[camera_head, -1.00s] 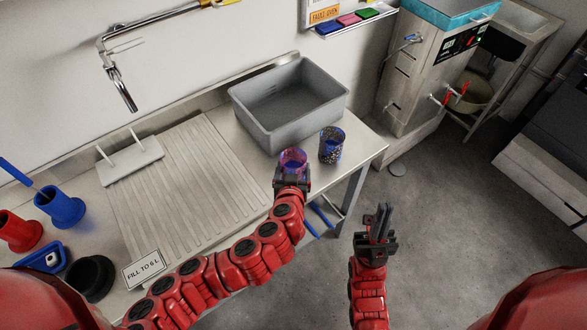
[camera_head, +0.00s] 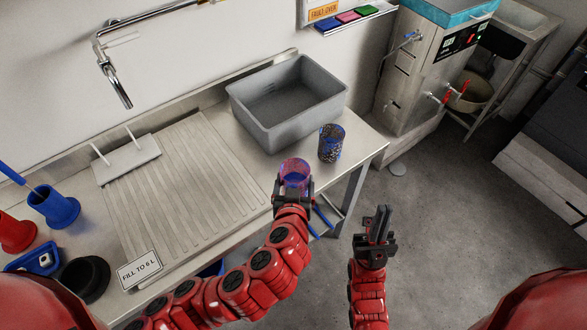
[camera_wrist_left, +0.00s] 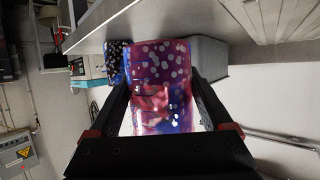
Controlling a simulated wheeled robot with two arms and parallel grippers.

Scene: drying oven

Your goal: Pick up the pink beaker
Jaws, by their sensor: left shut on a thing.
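The pink beaker (camera_head: 294,171), see-through with pale dots and some blue, is by the table's front edge, in front of the grey basin. My left gripper (camera_head: 293,190) is shut on it from the near side. In the left wrist view the pink beaker (camera_wrist_left: 160,85) fills the middle, with one finger along each side. Whether its base touches the table is hidden. My right gripper (camera_head: 381,222) is off the table above the floor and holds nothing visible; its fingers overlap in this view.
A blue dotted beaker (camera_head: 331,143) stands to the right of the pink one, close by. The grey basin (camera_head: 288,100) is behind both. A ribbed drainboard (camera_head: 190,190) lies left, with a "FILL TO 6 L" sign (camera_head: 139,269) at its near corner.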

